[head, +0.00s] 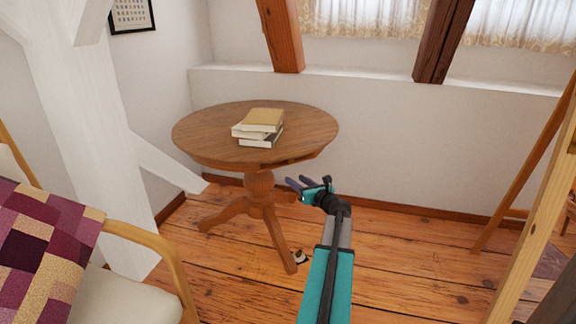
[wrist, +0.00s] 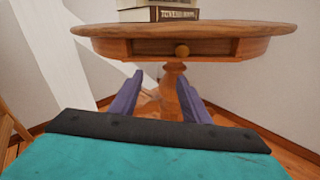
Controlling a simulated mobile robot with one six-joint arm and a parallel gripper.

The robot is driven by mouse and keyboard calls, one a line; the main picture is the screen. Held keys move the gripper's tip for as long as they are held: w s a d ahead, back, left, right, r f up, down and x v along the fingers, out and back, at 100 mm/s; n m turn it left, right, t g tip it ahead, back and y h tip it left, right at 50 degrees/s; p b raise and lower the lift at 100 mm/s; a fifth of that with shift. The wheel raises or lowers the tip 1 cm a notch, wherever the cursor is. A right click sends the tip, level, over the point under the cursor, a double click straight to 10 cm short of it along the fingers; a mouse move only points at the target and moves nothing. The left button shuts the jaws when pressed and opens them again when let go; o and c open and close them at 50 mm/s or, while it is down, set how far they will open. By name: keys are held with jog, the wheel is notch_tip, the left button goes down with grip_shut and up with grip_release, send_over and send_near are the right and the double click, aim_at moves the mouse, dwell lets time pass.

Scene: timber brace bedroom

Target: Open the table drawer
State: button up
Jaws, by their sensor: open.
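The round wooden table (head: 200,135) stands on a carved pedestal with splayed feet. My gripper (head: 296,184) is in front of the table, to the right of the pedestal and below the tabletop.
A stack of books (head: 262,122) lies on the tabletop. An armchair (head: 150,240) with a patchwork cushion stands at the lower left. A white timber brace (head: 90,130) rises at left. A wooden frame (head: 540,190) stands at right. The floor right of the table is mostly clear.

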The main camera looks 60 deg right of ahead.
jog(key=shift+m+h, duration=0.7)
jog(key=shift+m, duration=0.2)
jog(key=s+d+r, duration=0.2)
jog(key=d, duration=0.1)
jog(key=shift+s+d+r, duration=0.2)
jog(key=shift+s, duration=0.2)
jog(key=shift+w, duration=0.15)
jog(key=shift+b+x, duration=1.4)
jog(key=shift+x, duration=5.4)
jog(key=shift+c, duration=0.4)
grip_shut()
